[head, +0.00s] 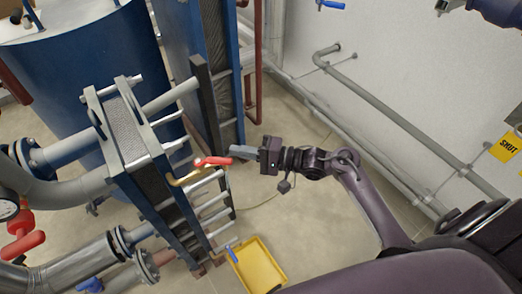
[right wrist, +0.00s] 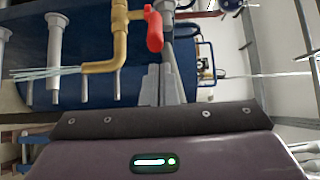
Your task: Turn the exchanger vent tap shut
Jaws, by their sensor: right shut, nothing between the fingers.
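The vent tap has a red lever handle (head: 213,161) on a brass pipe (head: 188,179) at the front of the plate exchanger (head: 130,135). In the head view the lever lies roughly level, its free end toward my right gripper (head: 233,151). That gripper is shut and empty, its fingertips close beside the lever's end. In the right wrist view the red lever (right wrist: 154,30) and bent brass pipe (right wrist: 119,45) show just beyond the shut fingers (right wrist: 163,85). I cannot tell whether the fingers touch the lever. My left gripper is not in view.
A yellow tray (head: 279,251) stands on the floor below the exchanger. A blue tank (head: 85,75) and large grey pipes (head: 75,190) crowd the left. A grey wall pipe (head: 400,125) and a yellow tag (head: 506,147) are at right. Floor between exchanger and wall is mostly clear.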

